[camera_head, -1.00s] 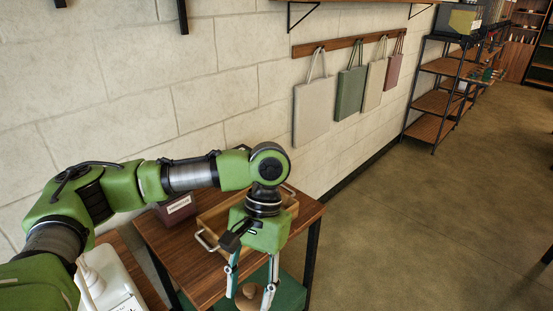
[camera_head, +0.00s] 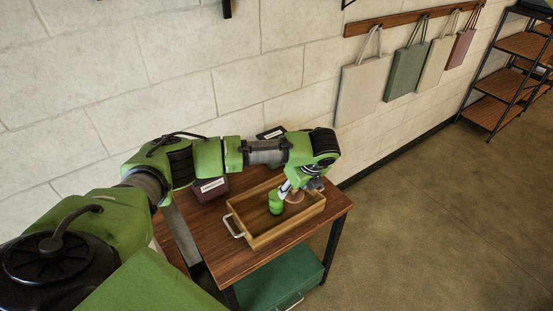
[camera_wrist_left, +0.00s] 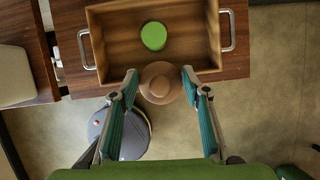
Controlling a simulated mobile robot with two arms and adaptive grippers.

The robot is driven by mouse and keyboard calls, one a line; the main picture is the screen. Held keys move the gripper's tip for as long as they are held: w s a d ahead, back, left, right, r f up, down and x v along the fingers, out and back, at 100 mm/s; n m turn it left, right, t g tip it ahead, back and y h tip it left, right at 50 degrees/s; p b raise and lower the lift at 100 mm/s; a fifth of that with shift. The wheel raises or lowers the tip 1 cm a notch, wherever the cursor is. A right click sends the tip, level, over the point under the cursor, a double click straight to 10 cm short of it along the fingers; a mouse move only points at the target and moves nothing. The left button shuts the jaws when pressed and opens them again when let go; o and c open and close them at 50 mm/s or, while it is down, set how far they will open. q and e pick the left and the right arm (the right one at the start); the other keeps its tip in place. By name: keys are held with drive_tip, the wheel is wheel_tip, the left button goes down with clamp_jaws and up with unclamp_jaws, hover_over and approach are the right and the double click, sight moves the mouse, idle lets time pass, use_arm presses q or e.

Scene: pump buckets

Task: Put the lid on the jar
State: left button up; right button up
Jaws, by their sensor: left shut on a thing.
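The jar (camera_head: 276,203) is a green cylinder standing upright inside a wooden tray (camera_head: 262,240). In the left wrist view the jar (camera_wrist_left: 153,36) shows as a green disc near the tray's middle. The lid (camera_wrist_left: 160,84) is a round tan wooden piece with a raised knob, held between the fingertips of my left gripper (camera_wrist_left: 160,75). In the head view the lid (camera_head: 296,196) is just right of the jar, apart from it, with my left gripper (camera_head: 297,188) partly hidden by its own arm. My right gripper is out of view.
The tray has metal handles and sits on a wooden table (camera_head: 215,257) against a white wall. A dark red box (camera_head: 211,188) is at the tray's back left. A green bin (camera_head: 280,284) sits under the table. The floor to the right is clear.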

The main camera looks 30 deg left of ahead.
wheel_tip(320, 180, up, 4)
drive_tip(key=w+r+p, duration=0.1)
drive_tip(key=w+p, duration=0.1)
drive_tip(key=p, duration=0.1)
use_arm(q)
drive_tip(key=shift+w+a+m+t+h, duration=1.1)
drive_tip(key=shift+w+a+m, duration=0.35)
drive_tip(key=shift+a+m, duration=2.7)
drive_tip(key=shift+d+f+b, duration=0.1)
drive_tip(key=shift+f+b, duration=2.4)
drive_tip(key=shift+f, duration=0.35)
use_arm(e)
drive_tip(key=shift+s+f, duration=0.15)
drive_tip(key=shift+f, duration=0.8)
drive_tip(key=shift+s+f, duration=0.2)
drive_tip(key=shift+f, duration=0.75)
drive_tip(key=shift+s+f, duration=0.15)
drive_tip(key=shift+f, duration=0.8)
use_arm(q)
drive_tip(key=shift+w+r+p, duration=0.1)
drive_tip(key=shift+r+p, duration=0.05)
drive_tip(key=shift+p, duration=0.5)
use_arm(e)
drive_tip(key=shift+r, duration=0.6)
use_arm(q)
drive_tip(key=shift+f, duration=0.2)
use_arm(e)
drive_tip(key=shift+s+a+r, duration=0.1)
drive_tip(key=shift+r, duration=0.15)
